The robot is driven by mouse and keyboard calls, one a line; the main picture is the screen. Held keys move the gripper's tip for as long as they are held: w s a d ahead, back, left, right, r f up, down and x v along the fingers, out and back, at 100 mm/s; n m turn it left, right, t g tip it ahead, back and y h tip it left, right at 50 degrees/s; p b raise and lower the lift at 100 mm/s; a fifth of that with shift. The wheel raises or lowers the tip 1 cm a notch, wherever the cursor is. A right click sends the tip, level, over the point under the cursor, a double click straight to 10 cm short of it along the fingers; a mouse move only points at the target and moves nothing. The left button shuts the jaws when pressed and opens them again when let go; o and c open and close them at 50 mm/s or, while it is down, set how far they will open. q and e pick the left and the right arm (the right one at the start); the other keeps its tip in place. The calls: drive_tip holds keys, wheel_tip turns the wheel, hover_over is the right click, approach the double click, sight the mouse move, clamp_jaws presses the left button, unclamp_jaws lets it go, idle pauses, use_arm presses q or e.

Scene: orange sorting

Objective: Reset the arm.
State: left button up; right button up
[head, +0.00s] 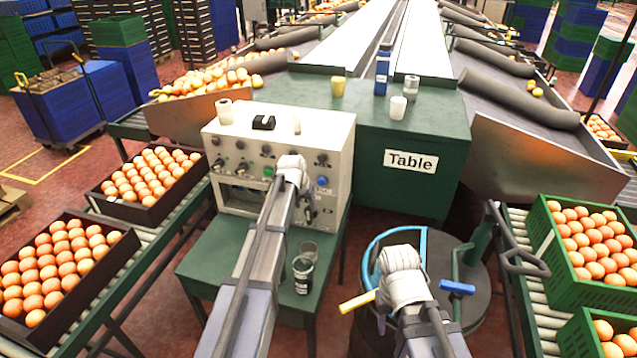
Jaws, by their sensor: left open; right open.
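My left gripper (292,165) is at the end of the arm that reaches up the middle of the head view. It is in front of the cream control panel (336,137) and overlaps its knobs in the picture. I see nothing held in either one. Whether the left gripper touches the panel cannot be told.
A green cabinet marked Table (437,200) stands behind. Boxes of oranges stand on roller conveyors at left (110,245) and right (548,230). A yellow handle (357,301) and a blue handle (457,287) flank my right gripper.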

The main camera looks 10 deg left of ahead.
use_arm(q)
drive_tip(key=s+d+r+m+g+p, duration=0.1)
drive_tip(key=s+d+r+p, duration=0.1)
drive_tip(key=s+d, duration=0.4)
drive_tip(key=s+d+r+m+g+y+p, duration=0.1)
drive_tip(key=s+d, duration=0.5)
drive_tip(key=s, duration=1)
drive_tip(key=s+d+r+m+g+p, duration=0.1)
drive_tip(key=s+d+p, duration=0.4)
drive_tip(key=s, duration=0.6)
wheel_tip(320, 180, up, 2)
drive_tip(key=shift+s+d+r+g+y, duration=0.2)
drive_tip(key=shift+s+d+g+y, duration=0.2)
drive_tip(key=shift+d+g, duration=0.45)
